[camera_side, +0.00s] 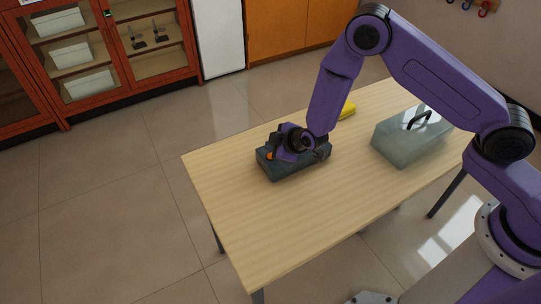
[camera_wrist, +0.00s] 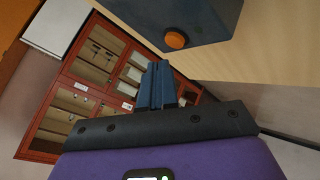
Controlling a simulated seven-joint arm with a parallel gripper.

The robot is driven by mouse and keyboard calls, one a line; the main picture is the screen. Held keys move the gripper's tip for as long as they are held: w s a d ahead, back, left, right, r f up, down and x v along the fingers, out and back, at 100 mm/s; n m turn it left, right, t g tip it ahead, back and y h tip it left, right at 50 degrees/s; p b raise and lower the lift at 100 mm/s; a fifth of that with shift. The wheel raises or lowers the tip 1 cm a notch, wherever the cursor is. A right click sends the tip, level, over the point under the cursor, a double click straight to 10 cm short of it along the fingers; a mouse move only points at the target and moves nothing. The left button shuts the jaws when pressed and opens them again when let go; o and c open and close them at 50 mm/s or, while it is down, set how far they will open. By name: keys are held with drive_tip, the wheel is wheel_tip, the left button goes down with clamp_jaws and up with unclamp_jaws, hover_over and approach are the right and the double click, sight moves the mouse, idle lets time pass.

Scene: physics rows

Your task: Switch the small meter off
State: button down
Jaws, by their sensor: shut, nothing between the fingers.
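The small meter is a dark grey-blue box (camera_side: 290,164) on the wooden table in the side view. An orange round knob or button (camera_side: 270,156) shows at its left end. In the wrist view the box (camera_wrist: 195,14) is at the top, with the orange button (camera_wrist: 177,40) on its face. My gripper (camera_side: 318,155) is over the box in the side view, and the arm hides part of the box. In the wrist view my gripper's fingers (camera_wrist: 157,85) are together and empty, below the orange button. I cannot tell whether they touch the box.
A translucent lidded container (camera_side: 405,143) with a dark handle stands to the right on the table (camera_side: 240,220). A yellow object (camera_side: 347,109) lies behind my arm. The table's front and left areas are clear. Red cabinets (camera_side: 95,50) stand at the back.

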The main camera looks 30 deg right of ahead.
drive_tip(key=shift+r, duration=2.95)
drive_tip(key=s+r+n+g+y, duration=0.1)
drive_tip(key=s+r+g, duration=0.2)
drive_tip(key=s+r, duration=0.5)
drive_tip(key=s+r+g+y, duration=0.1)
drive_tip(key=s+r+g, duration=0.25)
drive_tip(key=s, duration=0.85)
drive_tip(key=s+d+r+g+h, duration=0.1)
drive_tip(key=s+d+r, duration=0.2)
drive_tip(key=s+d, duration=0.5)
drive_tip(key=s+d+r+g+h, duration=0.1)
drive_tip(key=s+d+r+h, duration=0.1)
drive_tip(key=s+d, duration=0.6)
drive_tip(key=shift+s+d+r+h, duration=0.15)
drive_tip(key=shift+s+r+h, duration=0.15)
drive_tip(key=shift+s+r, duration=0.4)
